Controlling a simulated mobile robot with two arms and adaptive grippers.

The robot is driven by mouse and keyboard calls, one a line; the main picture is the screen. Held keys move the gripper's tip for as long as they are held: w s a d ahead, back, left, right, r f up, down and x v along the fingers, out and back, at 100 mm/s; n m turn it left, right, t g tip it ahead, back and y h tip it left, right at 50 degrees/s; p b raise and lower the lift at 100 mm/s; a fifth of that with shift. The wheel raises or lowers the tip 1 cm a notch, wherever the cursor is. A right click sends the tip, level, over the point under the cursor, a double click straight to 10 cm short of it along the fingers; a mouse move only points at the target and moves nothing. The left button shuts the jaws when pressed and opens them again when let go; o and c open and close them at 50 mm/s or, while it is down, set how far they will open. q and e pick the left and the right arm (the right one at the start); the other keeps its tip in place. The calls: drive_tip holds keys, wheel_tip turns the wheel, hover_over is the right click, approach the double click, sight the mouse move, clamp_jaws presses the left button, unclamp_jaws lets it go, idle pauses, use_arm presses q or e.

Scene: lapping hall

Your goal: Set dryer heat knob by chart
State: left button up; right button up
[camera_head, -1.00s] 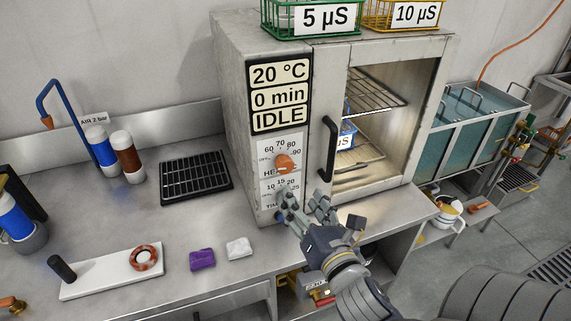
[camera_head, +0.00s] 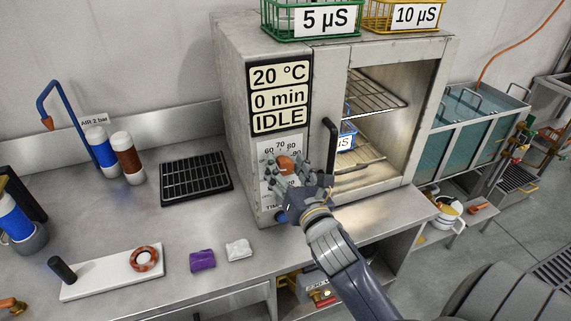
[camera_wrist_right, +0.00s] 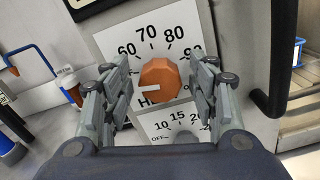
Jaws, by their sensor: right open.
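The dryer (camera_head: 232,110) stands on the bench, with a display (camera_head: 279,97) reading 20 °C, 0 min, IDLE. The orange heat knob (camera_head: 285,165) sits on the white panel below the display. In the right wrist view the knob (camera_wrist_right: 159,79) lies between the finger pads, with a gap on each side, under a scale marked 60, 70, 80 and 90. Its pale pointer mark points left. My right gripper (camera_head: 287,172) is open around the knob. The time scale (camera_wrist_right: 178,127) below is partly hidden by my gripper. My left gripper is not in view. No chart shows.
The dryer's black door handle (camera_head: 329,150) is close to the right of my right gripper. A green basket labelled 5 µS (camera_head: 282,20) and a yellow basket labelled 10 µS (camera_head: 375,15) stand on the dryer. The bench left of the dryer holds a black rack (camera_head: 196,178) and cloths.

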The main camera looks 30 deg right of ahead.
drive_tip(key=shift+w+d, duration=0.1)
drive_tip(key=shift+w, duration=0.25)
drive_tip(key=shift+c, duration=0.6)
drive_tip(key=c, duration=0.9)
drive_tip(key=shift+c, duration=0.2)
